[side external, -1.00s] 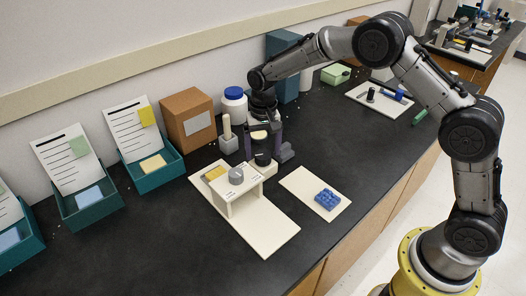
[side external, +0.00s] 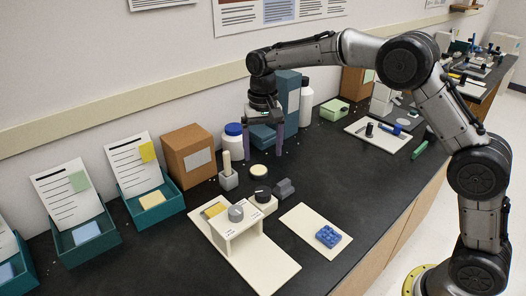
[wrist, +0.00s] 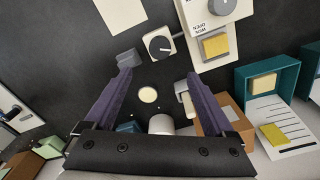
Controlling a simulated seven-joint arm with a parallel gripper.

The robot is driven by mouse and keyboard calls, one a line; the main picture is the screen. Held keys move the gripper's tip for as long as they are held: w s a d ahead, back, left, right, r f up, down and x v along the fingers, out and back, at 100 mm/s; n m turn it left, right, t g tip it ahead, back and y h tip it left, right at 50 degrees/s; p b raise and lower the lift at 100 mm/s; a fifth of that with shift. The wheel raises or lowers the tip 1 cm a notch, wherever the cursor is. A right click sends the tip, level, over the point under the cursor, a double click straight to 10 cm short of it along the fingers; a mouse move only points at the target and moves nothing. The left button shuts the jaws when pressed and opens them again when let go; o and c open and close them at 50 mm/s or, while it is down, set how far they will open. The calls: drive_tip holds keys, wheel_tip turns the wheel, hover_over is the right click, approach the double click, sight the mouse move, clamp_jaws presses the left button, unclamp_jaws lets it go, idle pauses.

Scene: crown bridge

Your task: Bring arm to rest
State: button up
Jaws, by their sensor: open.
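My gripper (side external: 264,150) is open and empty, pointing down above the black bench. Its two purple fingers also show apart in the wrist view (wrist: 158,76). Below it a cream disc (side external: 259,171) lies on the bench, seen between the fingers in the wrist view (wrist: 148,95). A white bridge-shaped stand (side external: 241,246) on a cream board (side external: 273,268) carries a grey round knob (side external: 236,214). A yellow block (side external: 214,210) lies beside the knob. A block with a black dial (side external: 262,197) stands behind the bridge.
A grey block (side external: 284,188), a holder with a cream peg (side external: 227,170), a white jar with a blue lid (side external: 233,143) and a cardboard box (side external: 188,153) stand nearby. A blue studded block (side external: 328,236) sits on a cream plate (side external: 305,222). Teal trays (side external: 87,238) line the left.

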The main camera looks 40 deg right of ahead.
drive_tip(key=s+d+r+t, duration=0.2)
drive_tip(key=s+r, duration=0.1)
drive_tip(key=r, duration=0.6)
drive_tip(key=s+d+r+t, duration=0.2)
drive_tip(key=s+r, duration=0.6)
drive_tip(key=s, duration=0.5)
drive_tip(key=s+f+n, duration=0.2)
drive_tip(key=s+f, duration=0.3)
drive_tip(key=s, duration=0.3)
drive_tip(key=s+d+f+n+t, duration=0.1)
drive_tip(key=s+f+n, duration=0.2)
drive_tip(key=s, duration=0.6)
wheel_tip(320, 180, down, 2)
drive_tip(key=shift+s+d+n+t, duration=0.25)
drive_tip(key=shift+s+n+t, duration=0.05)
